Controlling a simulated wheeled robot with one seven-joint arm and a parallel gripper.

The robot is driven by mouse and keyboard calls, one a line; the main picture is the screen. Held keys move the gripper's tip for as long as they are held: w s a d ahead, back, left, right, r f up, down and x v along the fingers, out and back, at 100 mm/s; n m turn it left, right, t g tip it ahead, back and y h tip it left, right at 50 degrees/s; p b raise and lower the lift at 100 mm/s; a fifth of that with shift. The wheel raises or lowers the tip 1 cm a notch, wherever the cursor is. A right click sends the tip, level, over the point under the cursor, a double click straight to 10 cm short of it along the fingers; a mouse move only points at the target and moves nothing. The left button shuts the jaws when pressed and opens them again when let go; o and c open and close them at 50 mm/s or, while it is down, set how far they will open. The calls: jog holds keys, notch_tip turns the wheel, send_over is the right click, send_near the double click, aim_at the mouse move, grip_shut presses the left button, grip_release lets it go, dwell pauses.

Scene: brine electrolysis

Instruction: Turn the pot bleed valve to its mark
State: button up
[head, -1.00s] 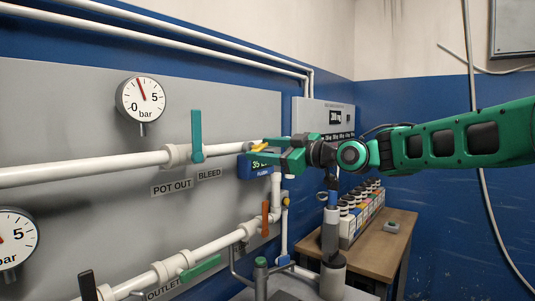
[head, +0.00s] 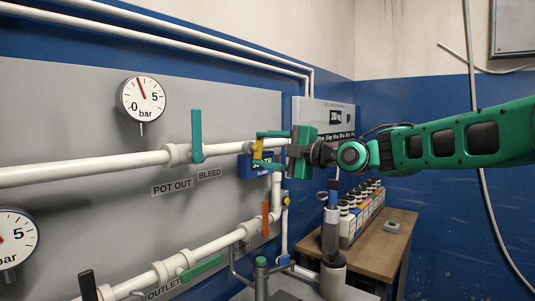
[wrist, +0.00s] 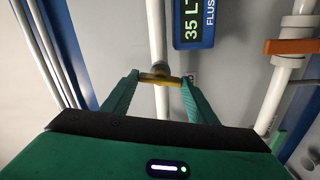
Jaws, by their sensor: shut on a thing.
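The pot bleed valve's yellow handle (head: 257,150) is at the right end of the upper white pipe, right of the BLEED label (head: 209,174). It stands about upright in the head view. My gripper (head: 258,151) reaches in from the right, one finger above the handle and one below. In the wrist view, the yellow handle (wrist: 160,79) spans between the two green fingertips (wrist: 160,80), which are shut on its ends. I cannot make out the valve's mark.
A blue flush display (wrist: 193,22) sits close by the handle. An upright teal lever (head: 197,136) is to the left on the same pipe, an orange lever (head: 265,219) below. A wooden bench (head: 383,245) with several bottles stands at lower right.

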jog(key=shift+a+n, duration=0.1)
jog(key=shift+n, duration=1)
jog(key=shift+f, duration=0.1)
jog(key=o, duration=1)
jog(key=shift+a, duration=0.1)
jog(key=shift+o, duration=0.2)
